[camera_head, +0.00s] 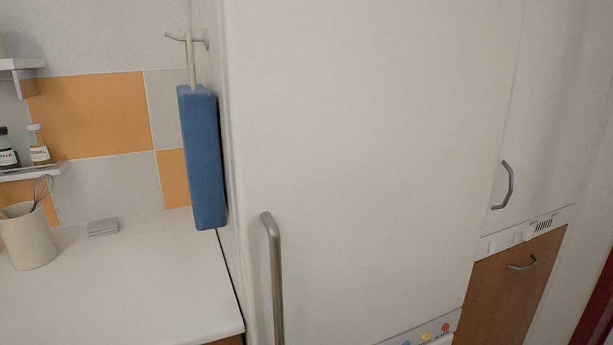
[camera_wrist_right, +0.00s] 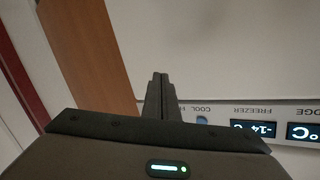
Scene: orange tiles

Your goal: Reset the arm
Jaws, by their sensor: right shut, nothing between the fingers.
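My right gripper (camera_wrist_right: 160,88) shows in the right wrist view. Its two dark fingers are together with nothing between them. It is in front of a white appliance front with a control strip (camera_wrist_right: 225,120) that reads "FREEZER" and "COOL". I cannot tell if the fingertips touch the surface. In the head view neither gripper is in sight. The head view shows a tall white fridge (camera_head: 370,150) with a long metal handle (camera_head: 273,280). Its door looks closed.
A white counter (camera_head: 130,270) at left holds a utensil cup (camera_head: 28,238) and a small grey block (camera_head: 103,228). A blue item (camera_head: 203,158) hangs on a hook by the fridge's side. Bottles (camera_head: 38,147) stand on a wall shelf. A cabinet with a wooden lower door (camera_head: 512,290) is at right.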

